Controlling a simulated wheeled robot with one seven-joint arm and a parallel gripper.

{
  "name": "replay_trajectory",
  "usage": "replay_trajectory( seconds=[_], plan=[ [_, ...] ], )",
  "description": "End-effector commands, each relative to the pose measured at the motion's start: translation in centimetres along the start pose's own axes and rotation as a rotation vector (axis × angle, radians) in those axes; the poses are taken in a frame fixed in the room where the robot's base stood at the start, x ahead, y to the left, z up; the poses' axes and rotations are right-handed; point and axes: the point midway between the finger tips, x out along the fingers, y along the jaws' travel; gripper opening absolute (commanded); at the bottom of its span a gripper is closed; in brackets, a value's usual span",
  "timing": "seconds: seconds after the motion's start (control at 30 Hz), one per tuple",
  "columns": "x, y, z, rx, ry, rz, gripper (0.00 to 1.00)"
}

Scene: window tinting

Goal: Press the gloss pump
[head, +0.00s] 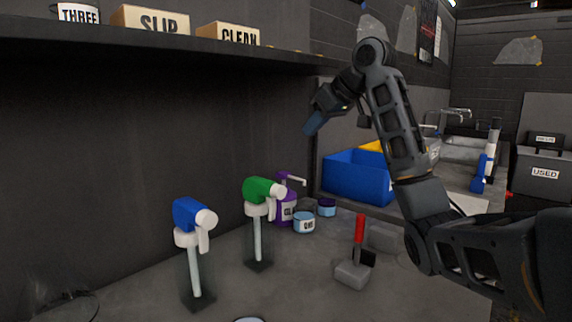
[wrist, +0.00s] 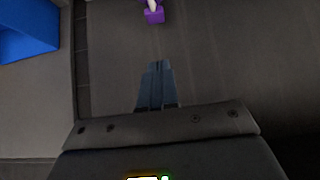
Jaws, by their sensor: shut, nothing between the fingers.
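A purple pump bottle (head: 279,209) with a white label stands on the grey worktop near the back wall; its lettering is too small to read fully. Its purple head carries a pale spout pointing right. I take it for the gloss pump. My gripper (head: 312,124) is in the air above it and a little to its right in the head view, apart from it. In the wrist view my gripper (wrist: 157,66) has its blue fingers together and empty. Part of the purple bottle (wrist: 154,16) shows beyond the fingertips at the top edge.
A green-topped sprayer (head: 263,190) and a blue-topped sprayer (head: 189,215) stand left of the bottle. Small blue jars (head: 304,223) sit beside it. A red-handled tool (head: 360,230) stands in front. A blue bin (head: 355,180) is right. A shelf (head: 150,47) hangs above.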

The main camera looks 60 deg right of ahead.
Motion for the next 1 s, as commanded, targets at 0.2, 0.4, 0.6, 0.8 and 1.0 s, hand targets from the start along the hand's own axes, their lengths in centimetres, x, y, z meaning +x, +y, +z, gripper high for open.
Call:
replay_trajectory(
  seconds=[0.2,0.4,0.6,0.8,1.0],
  plan=[
    [0.2,0.0,0.0,0.000,-0.001,0.000,0.00],
    [2.4,0.0,0.1,0.002,-0.003,-0.002,0.00],
    [6.3,0.0,0.1,0.001,-0.003,-0.001,0.00],
    [10.1,0.0,0.1,0.001,-0.003,-0.001,0.00],
    [12.1,0.0,2.0,0.001,-0.001,0.000,0.00]
  ],
)
